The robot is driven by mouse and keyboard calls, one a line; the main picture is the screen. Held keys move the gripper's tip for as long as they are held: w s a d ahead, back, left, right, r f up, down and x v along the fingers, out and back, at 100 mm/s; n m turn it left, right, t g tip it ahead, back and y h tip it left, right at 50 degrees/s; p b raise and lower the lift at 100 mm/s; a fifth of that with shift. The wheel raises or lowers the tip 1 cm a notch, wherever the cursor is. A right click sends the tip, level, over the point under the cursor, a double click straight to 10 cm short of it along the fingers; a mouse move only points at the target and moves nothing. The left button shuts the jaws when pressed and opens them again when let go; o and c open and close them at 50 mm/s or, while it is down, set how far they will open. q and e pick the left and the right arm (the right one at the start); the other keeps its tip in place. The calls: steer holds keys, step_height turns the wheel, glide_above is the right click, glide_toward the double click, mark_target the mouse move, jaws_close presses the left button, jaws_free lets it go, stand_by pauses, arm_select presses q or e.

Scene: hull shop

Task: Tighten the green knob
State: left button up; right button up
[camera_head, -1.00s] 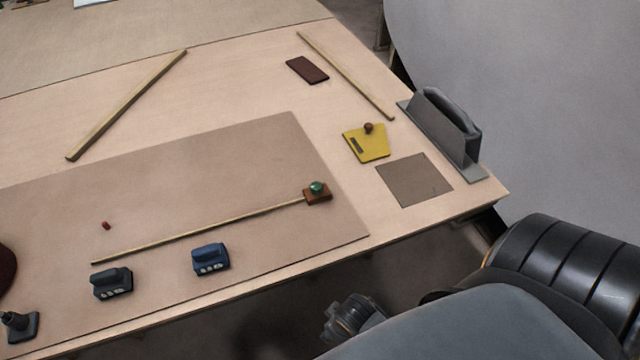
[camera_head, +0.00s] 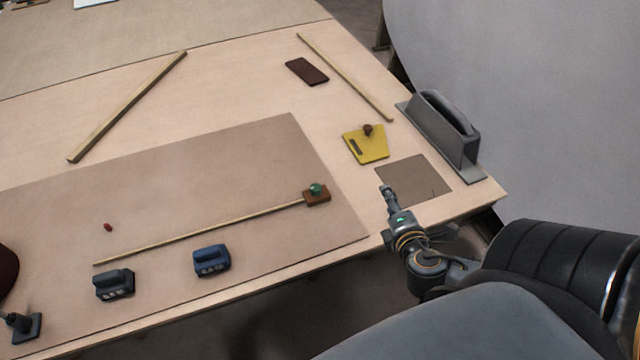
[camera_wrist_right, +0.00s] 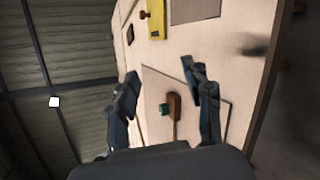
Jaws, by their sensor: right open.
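The green knob (camera_head: 316,188) sits on a small brown block (camera_head: 322,198) at the right end of a thin wooden strip (camera_head: 200,231), on the brown mat. My right gripper (camera_head: 386,192) is at the table's right front edge, to the right of the knob and apart from it. In the right wrist view, the gripper (camera_wrist_right: 163,90) is open and empty. The green knob (camera_wrist_right: 164,109) and its block (camera_wrist_right: 174,105) show between the two fingers, farther off.
A yellow plate (camera_head: 372,149) with a brown knob and a grey-brown square (camera_head: 412,172) lie behind the right gripper. A grey handled tool (camera_head: 445,130) stands at the right edge. Blue (camera_head: 211,261) and dark (camera_head: 115,284) blocks sit near the front edge.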

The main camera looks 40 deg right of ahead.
steer(key=w+a+n+y, duration=0.1)
steer(key=n+y, duration=0.2)
steer(key=n, duration=0.5)
steer(key=w+a+n+y, duration=0.1)
steer(key=n+y, duration=0.3)
steer(key=n, duration=0.4)
steer(key=w+a+n+y, duration=0.2)
steer(key=n+y, duration=0.2)
steer(key=n, duration=0.4)
steer(key=shift+w+f+t+b, duration=0.15)
steer(key=shift+w+t+b, duration=0.1)
steer(key=shift+t+b, duration=0.05)
steer(key=b, duration=0.5)
glide_toward(317, 188)
steer(key=shift+w+f, duration=0.4)
steer(key=shift+f, duration=0.05)
steer(key=shift+w+r, duration=0.1)
steer(key=shift+w, duration=0.2)
steer(key=shift+x, duration=0.85)
steer(key=shift+w+a, duration=0.15)
steer(key=shift+w, duration=0.2)
steer(key=shift+p+x, duration=0.85)
steer(key=shift+x, duration=0.65)
steer(key=shift+p+x, duration=0.3)
steer(key=shift+x, duration=0.75)
